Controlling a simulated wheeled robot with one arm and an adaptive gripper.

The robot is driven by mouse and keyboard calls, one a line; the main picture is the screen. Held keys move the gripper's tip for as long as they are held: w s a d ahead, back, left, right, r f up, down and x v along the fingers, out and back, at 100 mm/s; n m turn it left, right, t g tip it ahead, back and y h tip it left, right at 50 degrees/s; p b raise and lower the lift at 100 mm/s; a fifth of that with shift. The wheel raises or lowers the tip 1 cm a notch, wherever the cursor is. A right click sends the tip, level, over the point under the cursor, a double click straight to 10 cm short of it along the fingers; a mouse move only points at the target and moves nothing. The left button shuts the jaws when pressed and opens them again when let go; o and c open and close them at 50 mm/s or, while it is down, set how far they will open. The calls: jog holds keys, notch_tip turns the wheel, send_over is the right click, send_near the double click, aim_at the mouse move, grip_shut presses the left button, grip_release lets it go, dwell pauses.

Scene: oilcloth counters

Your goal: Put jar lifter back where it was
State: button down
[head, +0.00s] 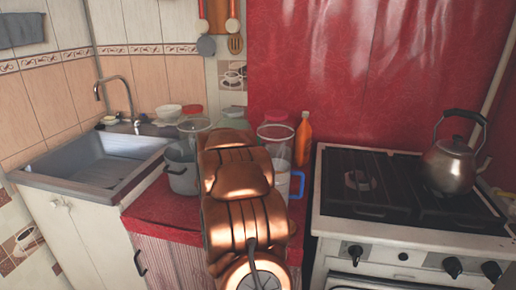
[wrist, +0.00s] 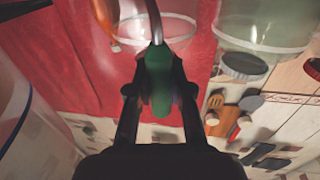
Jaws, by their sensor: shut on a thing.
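The jar lifter (wrist: 161,83) shows in the wrist view, with a green grip and a curved metal wire end reaching toward the top of the picture. My gripper (wrist: 158,92) is shut on the green part, one dark finger on each side. In the head view my copper-coloured arm covers the middle of the red counter (head: 155,216), and the gripper and the lifter are hidden behind it. The lifter's far end runs out of the wrist picture, so I cannot tell whether it touches anything.
Clear containers (head: 278,135) and an orange bottle (head: 303,140) stand behind my arm. The sink (head: 95,165) is left; the stove (head: 385,195) with a kettle (head: 450,165) is right.

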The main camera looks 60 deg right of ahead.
jog(key=shift+f, duration=0.2)
jog(key=c, duration=1)
grip_release()
jog(key=shift+a, duration=0.1)
jog(key=a, duration=0.4)
jog(key=s+a, duration=0.1)
jog(key=a, duration=0.2)
jog(key=s+a, duration=0.1)
jog(key=a, duration=0.3)
jog(key=shift+s+a, duration=0.15)
jog(key=shift+a, duration=0.2)
